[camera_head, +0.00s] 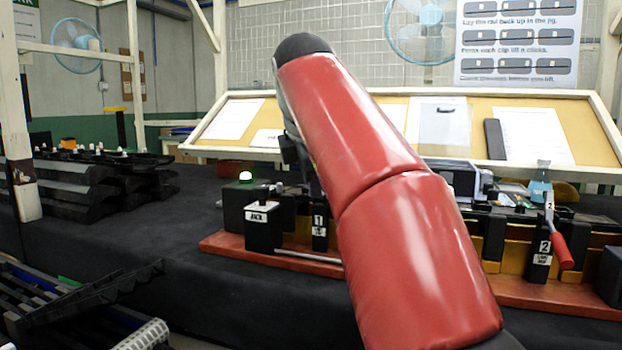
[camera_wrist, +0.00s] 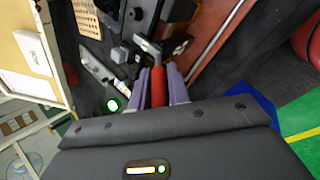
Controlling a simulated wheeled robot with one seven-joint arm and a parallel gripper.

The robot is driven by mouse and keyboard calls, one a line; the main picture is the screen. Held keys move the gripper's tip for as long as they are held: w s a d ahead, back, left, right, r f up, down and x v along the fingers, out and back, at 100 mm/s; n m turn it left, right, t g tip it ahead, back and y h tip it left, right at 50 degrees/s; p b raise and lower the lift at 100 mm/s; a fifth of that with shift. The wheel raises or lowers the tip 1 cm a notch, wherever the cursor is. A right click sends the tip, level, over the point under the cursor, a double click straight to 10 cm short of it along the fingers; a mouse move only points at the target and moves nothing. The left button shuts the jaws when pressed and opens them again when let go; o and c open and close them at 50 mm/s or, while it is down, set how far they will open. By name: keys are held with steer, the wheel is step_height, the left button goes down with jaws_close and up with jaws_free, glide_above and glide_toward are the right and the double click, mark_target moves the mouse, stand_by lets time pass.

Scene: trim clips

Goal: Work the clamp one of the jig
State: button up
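Clamp one is marked by a black block with a white "1" label (camera_head: 319,222) on the jig's left half in the head view. In the wrist view, a red handle (camera_wrist: 158,88) lies between the two grey-purple fingers of my gripper (camera_wrist: 159,88). The fingers press close along both sides of the handle, with no clear gap. The handle joins a metal clamp part (camera_wrist: 147,50) just beyond the fingertips. The jig's reddish base (camera_head: 225,243) runs along the dark bench.
Clamp two (camera_head: 544,247) stands at the right of the jig, its red handle (camera_head: 562,250) hanging down. A box with a lit lamp (camera_head: 246,176) stands at the jig's left. Dark trim parts (camera_head: 75,190) lie at far left. A slanted board (camera_head: 230,120) closes the back.

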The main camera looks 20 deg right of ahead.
steer(key=o, duration=0.4)
steer(key=shift+v, duration=3.85)
